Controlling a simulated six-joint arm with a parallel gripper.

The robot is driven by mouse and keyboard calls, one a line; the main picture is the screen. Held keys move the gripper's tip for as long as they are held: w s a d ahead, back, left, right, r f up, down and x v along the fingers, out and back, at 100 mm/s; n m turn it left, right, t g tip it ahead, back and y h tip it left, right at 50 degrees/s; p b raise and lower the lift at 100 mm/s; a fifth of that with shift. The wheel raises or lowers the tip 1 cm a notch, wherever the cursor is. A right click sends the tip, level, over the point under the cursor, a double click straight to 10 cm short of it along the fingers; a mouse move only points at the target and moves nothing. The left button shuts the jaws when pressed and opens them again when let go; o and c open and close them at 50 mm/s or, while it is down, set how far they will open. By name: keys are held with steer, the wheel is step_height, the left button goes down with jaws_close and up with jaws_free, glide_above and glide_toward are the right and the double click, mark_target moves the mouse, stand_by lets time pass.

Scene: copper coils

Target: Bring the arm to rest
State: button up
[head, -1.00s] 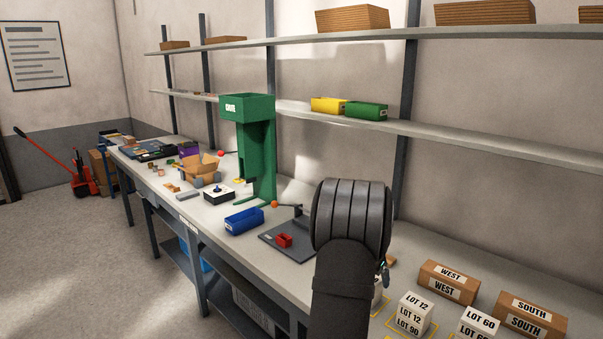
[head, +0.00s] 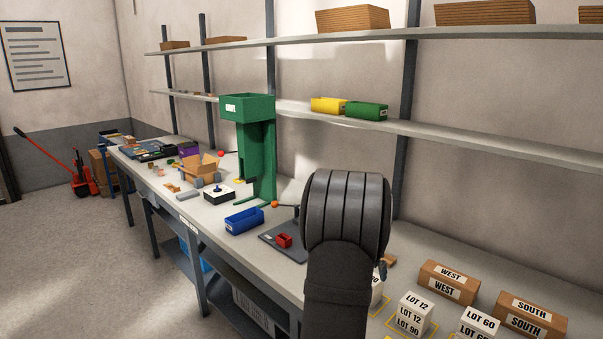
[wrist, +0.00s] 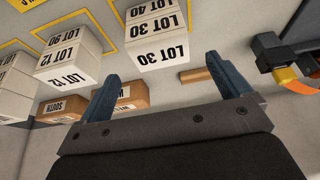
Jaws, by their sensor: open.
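My gripper (wrist: 170,80) shows in the wrist view with its two blue-grey fingers spread apart and nothing between them. It is over the bench near a white LOT 30 box (wrist: 157,50), which lies beyond the fingertips. In the head view my dark arm rises from the bottom edge and hides most of the gripper; only a small bit of it shows at the arm's right side.
White LOT 12 boxes (head: 415,314) and LOT 60 boxes (head: 478,324) stand on yellow-outlined spots. Brown WEST (head: 448,283) and SOUTH (head: 530,316) boxes stand behind them. A green chute (head: 262,150), a blue bin (head: 244,221) and a red block (head: 284,240) are left of my arm.

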steer(key=x, duration=0.7)
steer(key=shift+f, duration=0.1)
steer(key=r, duration=0.5)
steer(key=shift+s+d+r, duration=0.2)
steer(key=shift+s+d, duration=0.05)
steer(key=shift+s, duration=0.05)
steer(key=s+d+r, duration=0.5)
steer(key=s+d, duration=0.3)
steer(key=s, duration=0.2)
steer(key=s+d+r, duration=0.5)
steer(key=s+d, duration=0.3)
steer(key=s, duration=0.3)
steer(key=w+a+f, duration=0.1)
steer(key=w+f, duration=0.1)
steer(key=w, duration=0.1)
steer(key=w+a+f, duration=0.2)
steer(key=w, duration=0.1)
steer(key=w+a+f, duration=0.2)
steer(key=w+f, duration=0.1)
steer(key=w, duration=0.1)
steer(key=shift+a, duration=0.2)
steer(key=shift+w+f, duration=0.1)
steer(key=shift+f, duration=0.75)
